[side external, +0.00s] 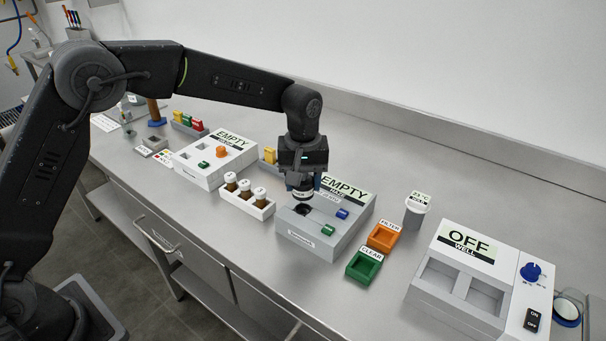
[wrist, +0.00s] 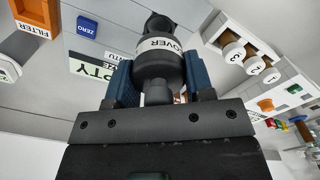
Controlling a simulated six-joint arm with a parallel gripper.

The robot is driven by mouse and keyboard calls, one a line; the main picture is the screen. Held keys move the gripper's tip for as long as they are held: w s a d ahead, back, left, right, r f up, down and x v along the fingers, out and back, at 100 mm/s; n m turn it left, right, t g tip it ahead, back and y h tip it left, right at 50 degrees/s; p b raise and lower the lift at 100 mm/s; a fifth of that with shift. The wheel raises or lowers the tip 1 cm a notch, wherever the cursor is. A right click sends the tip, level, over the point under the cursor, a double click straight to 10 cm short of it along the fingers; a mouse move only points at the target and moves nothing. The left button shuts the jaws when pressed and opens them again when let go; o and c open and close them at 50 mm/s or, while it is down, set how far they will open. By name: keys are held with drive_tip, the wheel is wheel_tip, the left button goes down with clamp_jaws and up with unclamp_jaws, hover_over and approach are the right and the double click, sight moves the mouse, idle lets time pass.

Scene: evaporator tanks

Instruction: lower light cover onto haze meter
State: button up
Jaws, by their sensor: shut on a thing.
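The light cover (wrist: 158,62) is a dark cap with a white band lettered "OVER". It also shows in the side external view (side external: 302,193), small under my gripper. My gripper (side external: 303,184) is shut on it, with the blue fingers (wrist: 158,85) on either side of its dark knob in the wrist view. The haze meter (side external: 326,232) is a grey box with an "EMPTY" display, a green button and a blue button. Its dark round well (side external: 301,209) shows just below the cover. The cover is close above the well; I cannot tell whether they touch.
A rack of capped vials (side external: 247,200) stands left of the meter. The white "OFF" well unit (side external: 468,270) stands farther right. A white instrument (side external: 214,160) is at the left.

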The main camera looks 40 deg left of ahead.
drive_tip(key=shift+f, duration=2.1)
drive_tip(key=o, duration=1)
wheel_tip(320, 180, up, 13)
drive_tip(key=shift+f, duration=0.15)
drive_tip(key=shift+r, duration=0.55)
